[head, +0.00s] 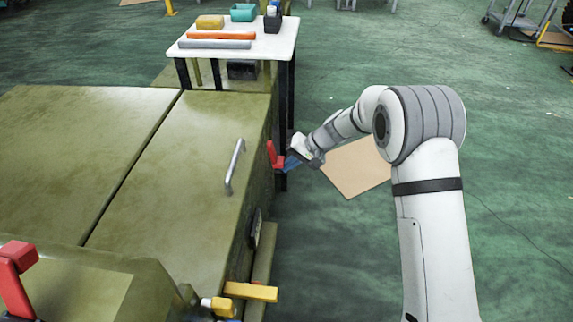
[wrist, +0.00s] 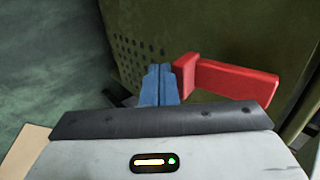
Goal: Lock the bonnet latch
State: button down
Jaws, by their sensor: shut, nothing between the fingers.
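The bonnet (head: 175,165) is an olive-green panel with a grey bar handle (head: 235,166), lying flat in the head view. A red latch lever (head: 272,155) is on the side of the green body, beyond the handle. In the wrist view the red latch (wrist: 230,79) points to the right from a short upright end. My gripper (head: 290,163) is at the latch; its blue fingers (wrist: 158,84) are shut with nothing between them. The fingertips are close beside the left end of the latch. I cannot tell whether they touch it.
A second red latch (head: 18,270) is at the near left. Yellow-ended parts (head: 250,291) stick out at the near corner. A white table (head: 240,38) with bins and bars stands behind. A cardboard sheet (head: 357,168) lies on the green floor, which is open to the right.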

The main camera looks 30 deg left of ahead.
dwell(0.3)
jog(key=w+d+r+p, duration=0.1)
jog(key=w+d, duration=0.1)
jog(key=d, duration=0.4)
jog(key=w+d+r+p, duration=0.2)
jog(key=w+d, duration=0.1)
jog(key=d, duration=0.3)
jog(key=shift+w+d, duration=0.15)
jog(key=shift+d, duration=0.2)
